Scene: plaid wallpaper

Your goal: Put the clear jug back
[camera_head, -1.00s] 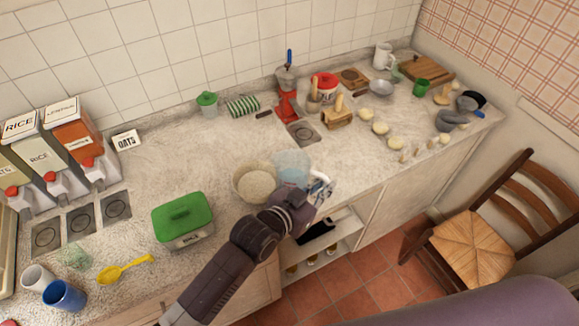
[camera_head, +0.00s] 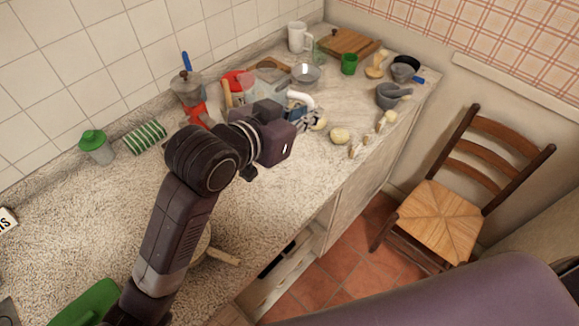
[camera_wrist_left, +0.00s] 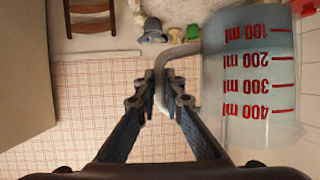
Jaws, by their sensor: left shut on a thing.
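The clear jug (camera_wrist_left: 258,85) fills the right of the left wrist view, with red millilitre marks that read upside down in that inverted picture. My left gripper (camera_wrist_left: 160,108) is shut on its pale curved handle (camera_wrist_left: 163,72). In the head view, my left gripper (camera_head: 300,116) is over the back part of the counter, and the white handle (camera_head: 301,98) shows above it. The jug's clear body (camera_head: 262,88) is partly hidden behind my wrist. It looks upright and raised above the counter. My right gripper is not in view.
A metal bowl (camera_head: 306,75), white mug (camera_head: 299,37), green cup (camera_head: 349,64) and grey mortar (camera_head: 390,95) stand beyond. Dough pieces (camera_head: 340,136) lie near the front edge.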

